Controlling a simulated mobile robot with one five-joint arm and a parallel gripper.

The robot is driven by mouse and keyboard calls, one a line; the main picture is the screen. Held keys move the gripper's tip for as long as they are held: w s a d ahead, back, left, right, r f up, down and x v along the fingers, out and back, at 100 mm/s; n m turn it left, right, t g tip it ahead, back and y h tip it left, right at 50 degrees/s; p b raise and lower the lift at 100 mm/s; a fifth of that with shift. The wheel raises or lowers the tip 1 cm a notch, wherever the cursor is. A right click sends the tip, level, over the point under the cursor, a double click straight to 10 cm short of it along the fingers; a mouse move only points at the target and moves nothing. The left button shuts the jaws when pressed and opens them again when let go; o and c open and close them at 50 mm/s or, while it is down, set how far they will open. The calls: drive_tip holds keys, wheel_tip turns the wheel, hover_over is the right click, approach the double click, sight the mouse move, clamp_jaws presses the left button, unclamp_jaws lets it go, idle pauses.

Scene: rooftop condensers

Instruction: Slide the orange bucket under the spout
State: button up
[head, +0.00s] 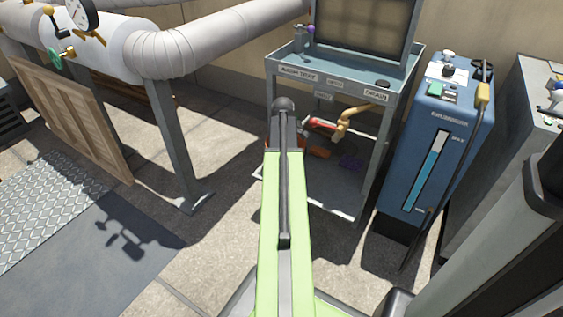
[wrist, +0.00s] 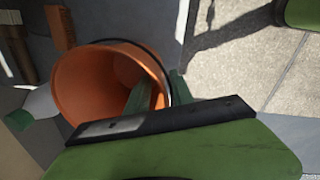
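The orange bucket (wrist: 90,72) fills the left middle of the wrist view, its mouth facing the camera and a dark bail along its rim. In the head view only a little orange shows beside my arm, which hides most of the bucket. My gripper (wrist: 160,82) has its green fingers spread at the bucket's right rim: one lies over the mouth, the other just outside the wall. I cannot tell whether either touches. The brass spout (head: 345,121) hangs under the cart's upper tray, beside a red handle (head: 320,123).
The grey-blue cart (head: 340,82) has posts at its corners and a low shelf (head: 335,197). A blue machine (head: 428,150) stands close on its right. A pipe post (head: 172,140) stands left, with open paving between it and the cart.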

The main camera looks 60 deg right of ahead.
drive_tip(key=f+b, duration=0.2)
drive_tip(key=f, duration=0.1)
drive_tip(key=f+b, duration=0.2)
drive_tip(key=shift+w+d+f, duration=0.1)
drive_tip(key=shift+d+f, duration=0.1)
drive_tip(key=shift+d, duration=0.05)
drive_tip(key=shift+r, duration=0.15)
clamp_jaws()
idle(0.9)
